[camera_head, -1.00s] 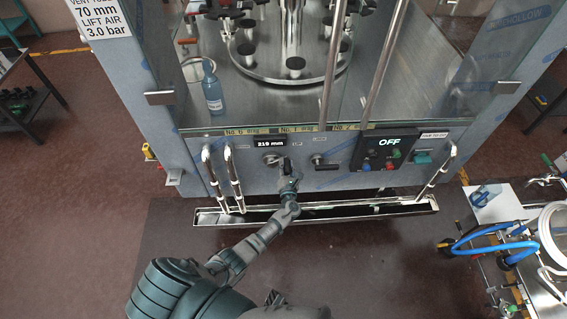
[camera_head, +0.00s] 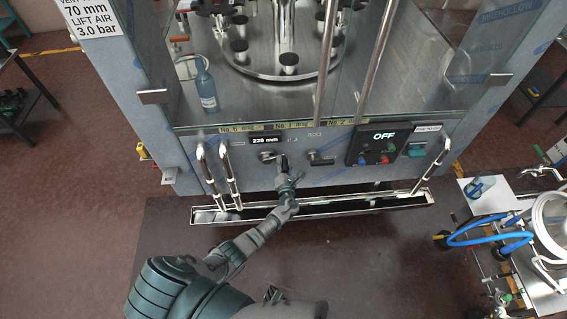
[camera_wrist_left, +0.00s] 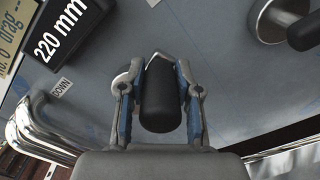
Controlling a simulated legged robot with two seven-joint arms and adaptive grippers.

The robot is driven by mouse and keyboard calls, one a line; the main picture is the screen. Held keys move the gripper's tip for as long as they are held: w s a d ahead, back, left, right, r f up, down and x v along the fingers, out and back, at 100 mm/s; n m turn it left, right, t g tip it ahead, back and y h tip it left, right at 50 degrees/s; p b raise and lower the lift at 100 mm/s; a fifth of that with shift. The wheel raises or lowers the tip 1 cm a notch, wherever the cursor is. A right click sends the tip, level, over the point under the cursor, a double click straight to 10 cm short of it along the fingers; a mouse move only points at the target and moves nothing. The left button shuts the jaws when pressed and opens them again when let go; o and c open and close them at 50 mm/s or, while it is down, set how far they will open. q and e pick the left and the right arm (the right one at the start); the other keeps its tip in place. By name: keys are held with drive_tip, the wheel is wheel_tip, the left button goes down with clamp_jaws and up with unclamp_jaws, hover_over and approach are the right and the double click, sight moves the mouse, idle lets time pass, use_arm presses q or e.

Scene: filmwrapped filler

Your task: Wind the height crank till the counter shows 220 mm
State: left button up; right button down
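The counter (camera_head: 265,140) on the machine's front panel reads 220 mm; it also shows large in the left wrist view (camera_wrist_left: 62,30). The height crank (camera_head: 268,156) sits just below it. My left gripper (camera_head: 285,168) reaches up to the crank from below. In the left wrist view, the crank's black handle (camera_wrist_left: 160,97) lies between the two blue-padded fingers, which close in on both its sides. The crank's metal hub is partly hidden behind the left finger. My right gripper is not in view.
A second crank-like handle (camera_head: 318,158) is right of the crank. A control box (camera_head: 373,144) reading OFF is farther right. Bent metal rails (camera_head: 229,176) stand left of my gripper, and a long tray (camera_head: 340,204) runs below. A blue bottle (camera_head: 205,86) stands behind the panel.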

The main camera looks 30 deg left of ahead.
use_arm(q)
drive_tip(key=o, duration=0.4)
drive_tip(key=shift+w+a+r, duration=0.1)
drive_tip(key=shift+w+r, duration=0.05)
drive_tip(key=shift+r, duration=0.05)
drive_tip(key=shift+f, duration=0.15)
drive_tip(key=shift+f, duration=0.1)
drive_tip(key=v, duration=1.2)
